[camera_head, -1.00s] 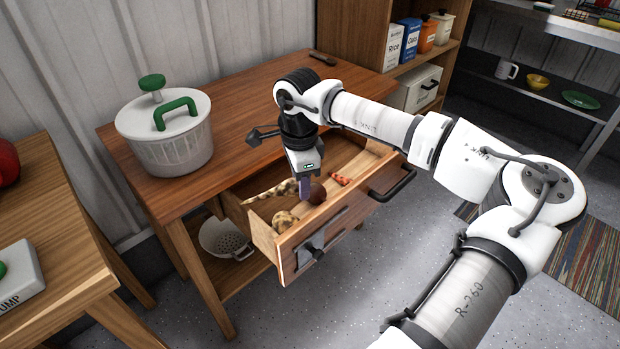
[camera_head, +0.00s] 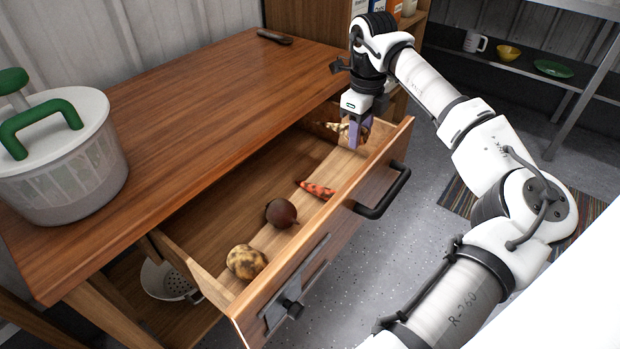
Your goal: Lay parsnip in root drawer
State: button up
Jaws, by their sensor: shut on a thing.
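The root drawer (camera_head: 225,225) is pulled out from the wooden table. A tan mottled potato (camera_head: 246,261), a dark round beet (camera_head: 281,213) and an orange-red carrot (camera_head: 316,190) lie in it, spread along its front. My gripper (camera_head: 356,133) points down at the drawer's right end. It is shut on the parsnip (camera_head: 336,127), a pale, brown-spotted root whose tip sticks out left of the fingers. The fingers hide the parsnip's middle. I cannot tell whether the parsnip touches the drawer's floor.
A salad spinner (camera_head: 65,165) with green handles stands on the table's left (camera_head: 190,110). A dark-handled tool (camera_head: 274,37) lies at its back edge. A colander (camera_head: 165,280) sits below. The drawer's black handle (camera_head: 385,195) juts out in front. The drawer's back left floor is bare.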

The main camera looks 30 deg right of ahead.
notch_tip(320, 180, down, 10)
jog(key=shift+r+b, duration=0.1)
jog(key=shift+b, duration=0.45)
jog(key=shift+f, duration=0.25)
jog(key=o, duration=1)
jog(key=shift+r, duration=0.1)
notch_tip(320, 180, up, 12)
jog(key=shift+a+r+p, duration=0.1)
jog(key=shift+p, duration=0.6)
